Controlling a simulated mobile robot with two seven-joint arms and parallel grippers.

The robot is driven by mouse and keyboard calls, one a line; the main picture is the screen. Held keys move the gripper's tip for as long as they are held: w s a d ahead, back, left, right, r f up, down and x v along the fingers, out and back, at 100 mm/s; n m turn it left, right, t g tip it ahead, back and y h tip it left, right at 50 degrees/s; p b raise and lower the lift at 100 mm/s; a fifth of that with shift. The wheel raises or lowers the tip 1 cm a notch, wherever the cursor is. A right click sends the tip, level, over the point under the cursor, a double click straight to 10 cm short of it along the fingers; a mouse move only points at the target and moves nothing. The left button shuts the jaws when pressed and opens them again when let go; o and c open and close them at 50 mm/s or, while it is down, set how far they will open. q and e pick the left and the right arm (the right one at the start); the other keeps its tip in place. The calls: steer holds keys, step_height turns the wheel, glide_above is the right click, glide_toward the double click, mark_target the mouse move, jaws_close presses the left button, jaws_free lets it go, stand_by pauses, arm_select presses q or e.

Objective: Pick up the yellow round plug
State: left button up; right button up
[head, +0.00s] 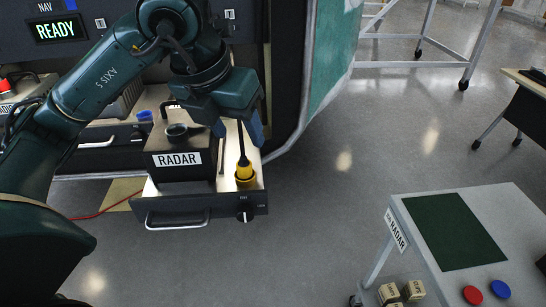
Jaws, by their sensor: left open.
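The fingers look clear of the yellow body. Whether the black stem runs between them or behind them, I cannot tell. My right gripper is not in view.
The RADAR box (185,152) sits in the drawer left of the plug. A grey table (485,205) with a dark green mat (454,231), a red disc (473,295) and a blue disc (500,289) stands at lower right. The floor (320,215) between is clear.

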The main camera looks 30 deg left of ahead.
mark_target(241, 160)
arm_select(q)
steer(key=shift+n+y, duration=0.4)
steer(key=shift+y, duration=0.1)
steer(key=w+f, duration=0.1)
steer(key=f, duration=0.1)
steer(key=w+a+f+b, duration=0.1)
steer(key=f, duration=0.1)
steer(key=w+f, duration=0.1)
steer(key=f, duration=0.1)
steer(key=shift+w+a+b, duration=0.2)
steer(key=shift+a+b, duration=0.2)
steer(key=x, duration=0.4)
steer(key=shift+s+a+f+p, duration=0.25)
steer(key=shift+a+f+p, duration=0.1)
steer(key=shift+f, duration=0.15)
steer(key=shift+w+f+t, duration=0.2)
steer(key=shift+f+t, duration=0.05)
steer(key=shift+t, duration=0.05)
steer(key=shift+c, duration=0.2)
steer(key=c, duration=1)
